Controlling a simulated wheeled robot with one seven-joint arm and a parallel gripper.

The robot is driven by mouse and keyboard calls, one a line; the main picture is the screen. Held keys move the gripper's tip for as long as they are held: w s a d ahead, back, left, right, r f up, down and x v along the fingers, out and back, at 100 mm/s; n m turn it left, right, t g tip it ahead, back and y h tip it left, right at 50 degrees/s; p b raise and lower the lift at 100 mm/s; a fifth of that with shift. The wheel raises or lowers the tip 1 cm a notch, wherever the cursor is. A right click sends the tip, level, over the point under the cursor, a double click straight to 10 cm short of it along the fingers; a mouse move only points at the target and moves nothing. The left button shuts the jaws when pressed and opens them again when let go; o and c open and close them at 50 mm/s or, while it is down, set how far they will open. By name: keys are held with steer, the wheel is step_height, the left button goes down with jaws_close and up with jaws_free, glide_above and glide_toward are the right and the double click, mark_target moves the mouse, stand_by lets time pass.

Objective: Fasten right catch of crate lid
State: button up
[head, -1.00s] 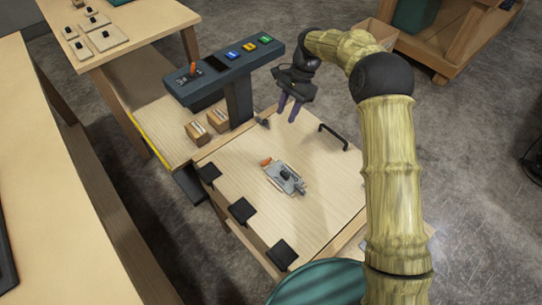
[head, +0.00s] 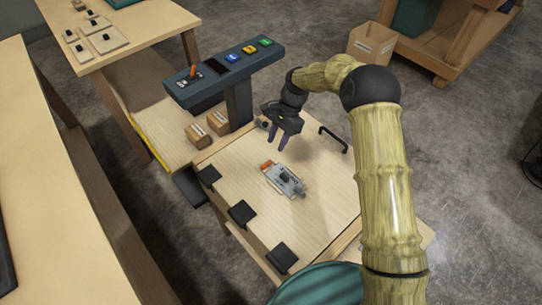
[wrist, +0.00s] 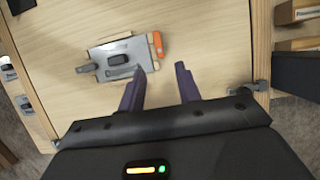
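The crate lid (head: 318,195) is a flat pale wooden panel, lying closed in the head view; its bare surface (wrist: 205,35) fills much of the wrist view. A small grey catch (wrist: 258,87) sits at the lid's right edge in the wrist view. Further grey fittings (wrist: 22,103) show at the left edge there. Which one is the right catch is not clear. My gripper (head: 278,140) is above the lid's far part in the head view. Its two purple fingers are apart with nothing between them in the wrist view (wrist: 158,70).
A grey plate with an orange end (head: 285,181) lies on the lid. A black handle (head: 334,139) stands at the lid's right. Black brackets (head: 242,213) line its left edge. The console (head: 225,72) rises behind, with small boxes (head: 200,135) beside its post.

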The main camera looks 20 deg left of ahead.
mark_target(269, 161)
steer(key=x, duration=0.7)
steer(key=shift+f, duration=0.1)
jaws_close()
